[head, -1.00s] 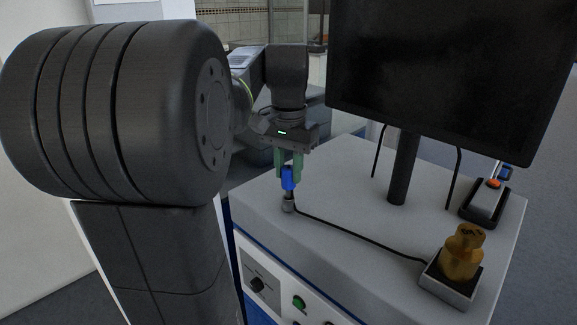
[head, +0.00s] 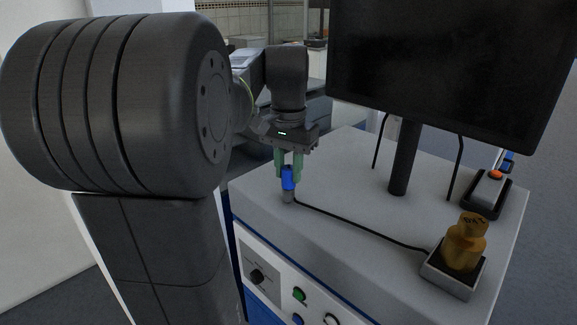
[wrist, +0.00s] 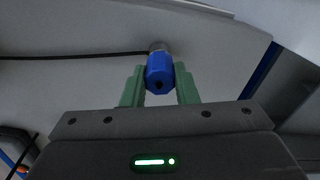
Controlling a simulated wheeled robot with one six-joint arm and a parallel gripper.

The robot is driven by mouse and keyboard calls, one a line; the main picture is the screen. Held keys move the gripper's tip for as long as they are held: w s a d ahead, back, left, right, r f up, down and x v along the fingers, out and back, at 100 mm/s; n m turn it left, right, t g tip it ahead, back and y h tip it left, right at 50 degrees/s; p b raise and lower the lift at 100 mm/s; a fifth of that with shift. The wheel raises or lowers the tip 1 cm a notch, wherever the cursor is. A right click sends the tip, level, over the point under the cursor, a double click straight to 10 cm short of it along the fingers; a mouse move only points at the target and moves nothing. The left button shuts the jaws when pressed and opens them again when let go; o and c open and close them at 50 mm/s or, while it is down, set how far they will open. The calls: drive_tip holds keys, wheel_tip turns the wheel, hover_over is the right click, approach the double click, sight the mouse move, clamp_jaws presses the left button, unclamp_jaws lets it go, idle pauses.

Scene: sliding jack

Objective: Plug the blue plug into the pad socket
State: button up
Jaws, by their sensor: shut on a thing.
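The blue plug (head: 288,178) is held upright between the green fingers of my gripper (head: 289,166), which are shut on it. It also shows in the wrist view (wrist: 159,72), between the two fingertips (wrist: 160,86). Directly below the plug is a short grey metal fitting (head: 288,197) on the cabinet top, which looks like the pad socket. It also shows just beyond the plug in the wrist view (wrist: 157,46). The plug's lower end meets or nearly meets the fitting; I cannot tell how deep it sits.
A black cable (head: 360,229) runs from the fitting to a square pad (head: 447,279) bearing a brass weight (head: 464,244). A monitor (head: 440,65) on a post stands behind. The grey cabinet top (head: 345,185) is clear around the fitting, with its front edge close by.

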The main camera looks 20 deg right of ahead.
sight(289, 167)
drive_tip(key=shift+f, duration=0.15)
drive_tip(key=o, duration=1.1)
wheel_tip(289, 167, up, 14)
drive_tip(key=shift+f, duration=0.1)
wheel_tip(289, 167, down, 14)
drive_tip(key=shift+r, duration=0.5)
drive_tip(key=shift+f, duration=0.15)
